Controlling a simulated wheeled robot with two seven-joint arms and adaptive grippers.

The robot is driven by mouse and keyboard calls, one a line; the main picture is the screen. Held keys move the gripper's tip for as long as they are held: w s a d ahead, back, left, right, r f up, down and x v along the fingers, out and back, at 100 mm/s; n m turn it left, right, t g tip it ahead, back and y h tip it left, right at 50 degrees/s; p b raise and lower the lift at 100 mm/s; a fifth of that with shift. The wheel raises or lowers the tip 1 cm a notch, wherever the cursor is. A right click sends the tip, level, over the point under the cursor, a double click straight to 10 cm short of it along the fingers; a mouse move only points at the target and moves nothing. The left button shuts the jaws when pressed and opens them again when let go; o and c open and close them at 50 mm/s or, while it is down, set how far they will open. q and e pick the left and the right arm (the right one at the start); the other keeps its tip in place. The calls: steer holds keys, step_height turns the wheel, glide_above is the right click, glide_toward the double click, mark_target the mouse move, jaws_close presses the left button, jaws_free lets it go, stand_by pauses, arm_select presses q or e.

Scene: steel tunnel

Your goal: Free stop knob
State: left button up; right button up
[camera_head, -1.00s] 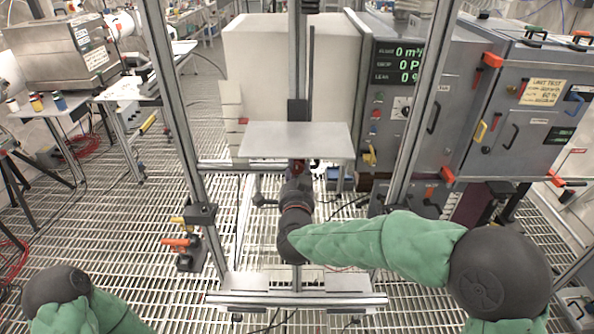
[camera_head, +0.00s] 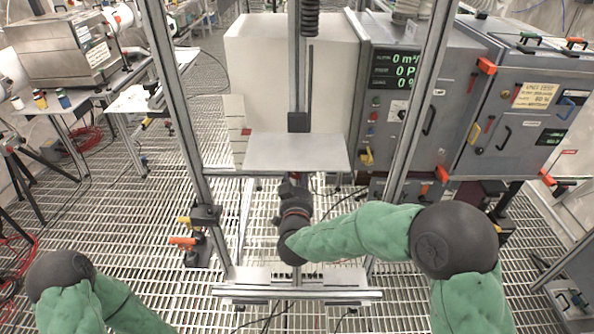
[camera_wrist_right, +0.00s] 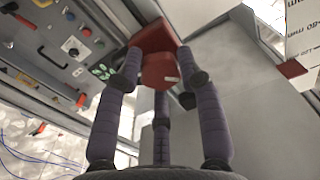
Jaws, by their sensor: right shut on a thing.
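The stop knob appears to be the red, blocky knob (camera_wrist_right: 158,72) in the right wrist view. It sits below a larger red part (camera_wrist_right: 155,36). My right gripper (camera_wrist_right: 161,80) has purple-grey, dark-tipped fingers on both sides of the knob and one behind, and is shut on it. In the head view, my right gripper (camera_head: 296,188) is under the front edge of a flat grey plate (camera_head: 296,152) on the frame. There the plate and wrist hide the knob and fingertips. My left arm shows at the lower left; its gripper is outside the view.
Metal frame posts (camera_head: 179,120) stand on both sides of my right forearm, with a crossbar (camera_head: 297,293) low in front. A grey cabinet with displays (camera_head: 408,110) stands behind at the right.

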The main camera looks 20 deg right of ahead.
steer(key=n+p, duration=0.3)
steer(key=n, duration=0.1)
steer(key=shift+f+n, duration=0.1)
steer(key=shift+n, duration=0.2)
steer(key=shift+a+f+n+p, duration=0.15)
steer(key=shift+n+p, duration=1.05)
steer(key=shift+n, duration=1.1)
steer(key=o, duration=1.1)
steer(key=shift+f, duration=0.1)
steer(key=shift+o, duration=0.2)
steer(key=shift+a, duration=0.15)
steer(key=v, duration=1.2)
